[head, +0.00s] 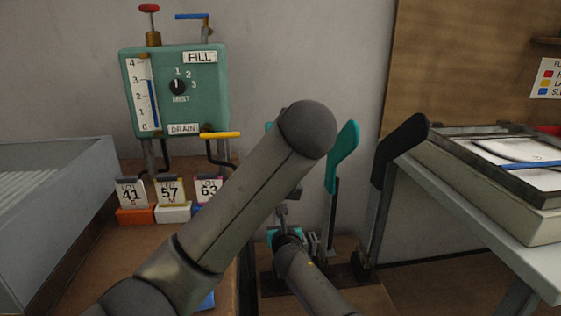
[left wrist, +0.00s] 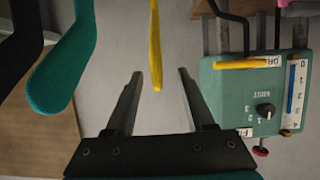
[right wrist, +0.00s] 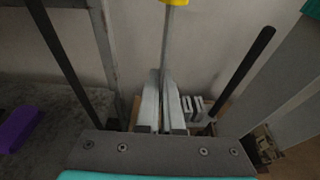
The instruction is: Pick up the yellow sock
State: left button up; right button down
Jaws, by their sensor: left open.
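The yellow sock (left wrist: 155,45) shows in the left wrist view as a thin edge-on strip. It is seen beyond and between the fingertips of my left gripper (left wrist: 160,74), which is open and empty. In the head view my left arm's round joint hides both. In the right wrist view a bit of yellow (right wrist: 172,2) shows at the top of a thin grey metal post (right wrist: 168,45). Two pale finger-like pieces of my right gripper (right wrist: 162,69) are close together at that post; whether they grip it is unclear.
A teal sock form (head: 344,150) and a black one (head: 400,148) stand upright right of my left arm. A green control box (head: 180,100) is at the left, above labelled coloured blocks (head: 136,215). A grey-topped table (head: 480,210) holds a framed board.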

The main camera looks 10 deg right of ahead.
pick_arm(q)
jog(key=x, duration=0.3)
jog(key=shift+s+d+f, duration=0.1)
jog(key=shift+d+f, duration=0.05)
jog(key=shift+f, duration=0.05)
jog(key=shift+x, duration=0.9)
grip_shut()
